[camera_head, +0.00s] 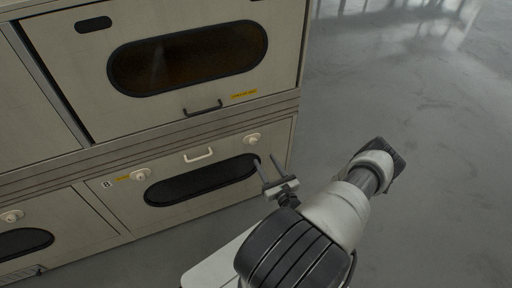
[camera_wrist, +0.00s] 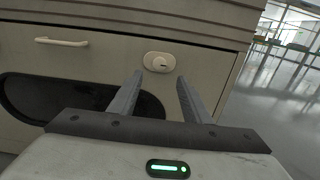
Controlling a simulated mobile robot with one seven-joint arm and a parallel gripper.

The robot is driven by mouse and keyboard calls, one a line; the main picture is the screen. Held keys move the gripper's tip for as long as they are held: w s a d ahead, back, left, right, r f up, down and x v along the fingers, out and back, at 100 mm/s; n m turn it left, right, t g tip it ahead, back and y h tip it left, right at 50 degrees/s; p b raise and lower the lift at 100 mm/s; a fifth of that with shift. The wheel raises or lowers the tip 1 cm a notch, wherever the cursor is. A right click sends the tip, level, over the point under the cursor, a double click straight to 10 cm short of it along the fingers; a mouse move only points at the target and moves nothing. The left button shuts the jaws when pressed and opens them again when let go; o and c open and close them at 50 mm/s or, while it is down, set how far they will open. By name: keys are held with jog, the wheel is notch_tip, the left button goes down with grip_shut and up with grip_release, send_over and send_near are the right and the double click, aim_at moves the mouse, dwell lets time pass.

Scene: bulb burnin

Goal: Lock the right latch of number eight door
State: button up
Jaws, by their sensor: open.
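The number eight door (camera_head: 120,200) is the lower drawer-like panel with an "8" label at its left, a dark oval window (camera_head: 200,182) and a cream handle (camera_head: 199,155). Its right latch (camera_head: 252,139) is a cream knob on an oval plate near the door's upper right corner. The right latch also shows in the wrist view (camera_wrist: 159,62), just beyond my fingertips. The left latch (camera_head: 140,175) sits by a yellow label. My gripper (camera_head: 267,161) is open and empty, in front of the door and slightly below the right latch, apart from it. In the wrist view its fingers (camera_wrist: 160,82) point toward the latch.
An upper door (camera_head: 170,100) with a larger oval window and dark handle (camera_head: 203,108) is above. Another lower door with a latch (camera_head: 12,216) is at the left. Open grey floor (camera_head: 420,150) lies to the right of the cabinet.

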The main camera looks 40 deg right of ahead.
aim_at(254, 142)
jog(key=b+x, duration=0.2)
jog(key=x, duration=0.8)
jog(key=shift+w, duration=0.2)
grip_shut()
